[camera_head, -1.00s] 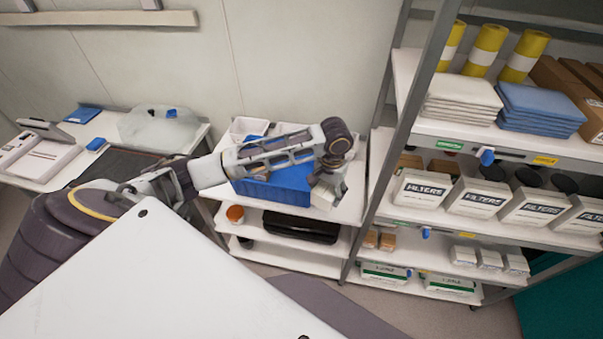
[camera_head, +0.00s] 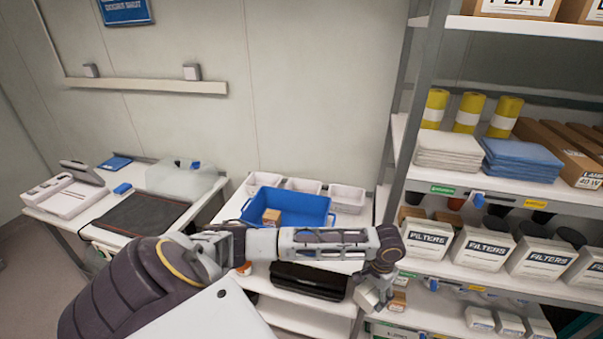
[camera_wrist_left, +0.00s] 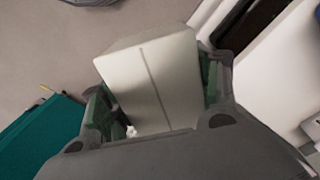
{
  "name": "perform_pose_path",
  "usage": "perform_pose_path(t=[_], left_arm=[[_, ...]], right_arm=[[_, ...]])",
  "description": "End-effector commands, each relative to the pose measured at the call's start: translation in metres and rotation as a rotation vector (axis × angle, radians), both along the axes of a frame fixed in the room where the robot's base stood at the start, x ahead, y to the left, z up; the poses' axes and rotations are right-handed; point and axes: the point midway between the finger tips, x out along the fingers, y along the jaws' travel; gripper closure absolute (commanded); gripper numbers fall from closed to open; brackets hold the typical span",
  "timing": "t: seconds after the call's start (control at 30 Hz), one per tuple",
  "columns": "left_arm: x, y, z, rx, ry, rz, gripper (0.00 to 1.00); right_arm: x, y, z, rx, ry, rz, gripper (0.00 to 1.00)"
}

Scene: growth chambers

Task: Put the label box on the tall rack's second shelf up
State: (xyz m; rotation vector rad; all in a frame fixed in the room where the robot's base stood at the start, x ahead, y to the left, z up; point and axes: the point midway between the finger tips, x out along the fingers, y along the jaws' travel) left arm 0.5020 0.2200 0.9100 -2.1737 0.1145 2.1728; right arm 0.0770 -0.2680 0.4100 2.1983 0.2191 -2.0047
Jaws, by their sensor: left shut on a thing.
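My left gripper (camera_head: 374,289) is shut on a small white box (camera_head: 366,297), which I take to be the label box. In the left wrist view the white box (camera_wrist_left: 152,85) sits tilted between the green-padded fingers (camera_wrist_left: 153,112). The tall rack (camera_head: 408,130) stands at the right. The gripper is by its front left post. The low shelf (camera_head: 436,315) beside it, which looks like the second one up, holds small white boxes (camera_head: 480,319) and small brown boxes (camera_head: 397,300). The lowest part of the rack is largely out of view. My right gripper is not in view.
A white cart (camera_head: 232,213) left of the rack carries a blue bin (camera_head: 290,207) with a brown box in it, and white trays. A black case (camera_head: 308,281) lies on its lower shelf. FILTERS boxes (camera_head: 483,257) fill the shelf above the small boxes. A desk (camera_head: 60,218) stands at the left.

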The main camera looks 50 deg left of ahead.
Motion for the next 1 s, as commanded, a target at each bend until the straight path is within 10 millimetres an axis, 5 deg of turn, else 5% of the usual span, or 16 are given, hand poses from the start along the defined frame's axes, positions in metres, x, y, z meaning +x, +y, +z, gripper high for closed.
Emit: perform_pose_path(t=[1.0], left_arm=[[0.021, 0.032, -0.073, 0.008, -0.002, -0.49, 0.64]], right_arm=[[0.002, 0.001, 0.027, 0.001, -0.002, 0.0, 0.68]])
